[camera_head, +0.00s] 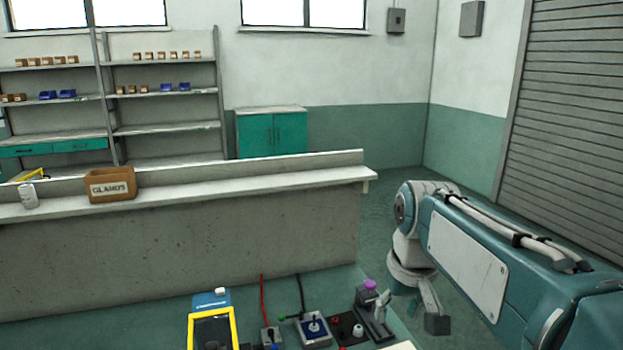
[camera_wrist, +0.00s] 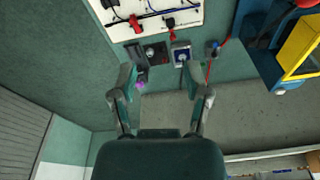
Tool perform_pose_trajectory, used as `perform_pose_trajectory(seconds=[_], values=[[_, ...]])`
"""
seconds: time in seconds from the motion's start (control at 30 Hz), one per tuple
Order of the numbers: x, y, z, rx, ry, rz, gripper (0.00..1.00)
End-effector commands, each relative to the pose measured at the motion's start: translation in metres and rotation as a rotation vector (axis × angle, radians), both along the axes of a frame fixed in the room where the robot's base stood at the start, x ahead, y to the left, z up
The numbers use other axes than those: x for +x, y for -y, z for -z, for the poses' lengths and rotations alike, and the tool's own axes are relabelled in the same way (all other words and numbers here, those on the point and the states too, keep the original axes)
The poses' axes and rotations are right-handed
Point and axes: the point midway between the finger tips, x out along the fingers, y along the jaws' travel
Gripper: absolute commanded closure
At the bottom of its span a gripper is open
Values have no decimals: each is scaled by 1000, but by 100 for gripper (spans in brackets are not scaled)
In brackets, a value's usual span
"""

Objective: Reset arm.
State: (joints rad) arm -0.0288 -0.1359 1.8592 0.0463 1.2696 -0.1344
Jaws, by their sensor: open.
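My arm (camera_head: 470,245) reaches in from the right in the head view and bends down at its wrist. My gripper (camera_head: 410,314) points down at the right end of the bench, close to a dark grey fixture with a purple knob (camera_head: 369,285). In the wrist view my gripper (camera_wrist: 158,80) has its two fingers spread apart, with nothing held between them. The purple knob (camera_wrist: 140,86) shows beside one finger there, partly hidden. I cannot tell whether the finger touches it.
A blue device with a yellow frame (camera_head: 212,318), a grey box with a blue knob (camera_head: 313,328) and a dark plate with a white knob (camera_head: 357,331) sit on the bench. Behind is a ledge (camera_head: 250,184) with a brown GLANDS bin (camera_head: 111,185) and a can (camera_head: 28,196).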

Motion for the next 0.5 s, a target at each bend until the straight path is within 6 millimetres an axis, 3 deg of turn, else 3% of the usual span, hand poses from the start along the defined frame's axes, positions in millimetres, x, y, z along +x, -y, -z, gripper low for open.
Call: perform_pose_trajectory(seconds=[0.27, 0.5], values=[[-63, 9, 11, -5, 133, 65, 39], [-111, 15, 34, -3, 246, 116, 39]])
